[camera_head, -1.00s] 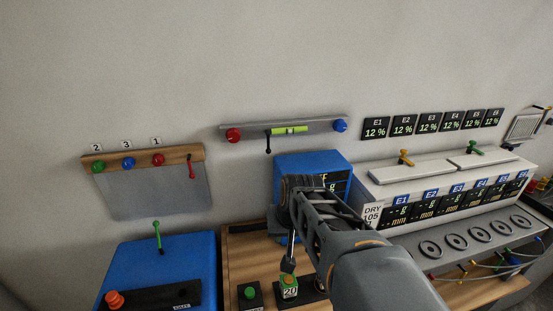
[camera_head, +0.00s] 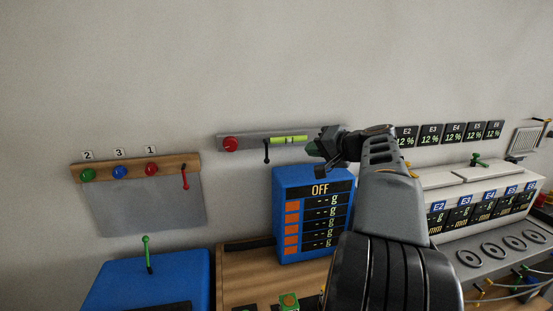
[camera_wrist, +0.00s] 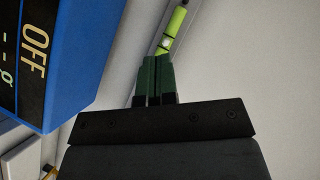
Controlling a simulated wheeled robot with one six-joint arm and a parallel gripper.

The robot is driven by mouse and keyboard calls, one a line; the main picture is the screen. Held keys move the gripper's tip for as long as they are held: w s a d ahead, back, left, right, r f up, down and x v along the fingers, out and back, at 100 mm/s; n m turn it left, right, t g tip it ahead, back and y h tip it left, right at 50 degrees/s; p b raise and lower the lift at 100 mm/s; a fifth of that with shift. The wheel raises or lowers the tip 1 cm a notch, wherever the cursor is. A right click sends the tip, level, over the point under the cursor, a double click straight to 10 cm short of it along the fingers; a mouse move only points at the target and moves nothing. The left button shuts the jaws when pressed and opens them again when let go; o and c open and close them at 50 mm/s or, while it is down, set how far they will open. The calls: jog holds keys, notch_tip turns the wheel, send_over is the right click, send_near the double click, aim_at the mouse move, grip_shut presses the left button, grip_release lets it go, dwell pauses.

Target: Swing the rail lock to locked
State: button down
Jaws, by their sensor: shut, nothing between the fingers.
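The grey wall rail (camera_head: 250,138) carries a yellow-green spirit level (camera_head: 290,140) and a red knob (camera_head: 231,144). A black lever (camera_head: 266,152) hangs straight down from it, left of the level. A red lever (camera_head: 185,177) hangs on the wooden rail (camera_head: 135,168) farther left; no label shows which lever is the rail lock. My gripper (camera_head: 312,149) is shut and empty, right of the black lever and apart from it. The wrist view shows its closed green fingertips (camera_wrist: 156,62) just below the level (camera_wrist: 171,30).
A blue box reading OFF (camera_head: 318,190) stands below my gripper. A white E-labelled unit (camera_head: 455,185) is at right. A blue unit with a green lever (camera_head: 147,252) is at lower left. The wall between the rails is clear.

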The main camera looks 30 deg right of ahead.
jog(key=shift+w+a, duration=0.1)
jog(key=p, duration=0.2)
send_near(267, 153)
jog(key=w+d, duration=0.1)
jog(key=w+d+f, duration=0.1)
jog(key=w, duration=0.1)
jog(key=w+d, duration=0.1)
jog(key=w, duration=0.1)
jog(key=shift+f, duration=0.4)
jog(key=shift+w+a+f, duration=0.35)
jog(key=shift+a+f, duration=0.05)
jog(key=shift+a, duration=0.15)
jog(key=shift+w+a+f, duration=0.35)
jog(key=shift+a+f, duration=0.1)
jog(key=shift+a, duration=0.1)
jog(key=shift+w+a+f, duration=0.25)
jog(key=shift+a+f, duration=0.15)
jog(key=shift+a, duration=0.05)
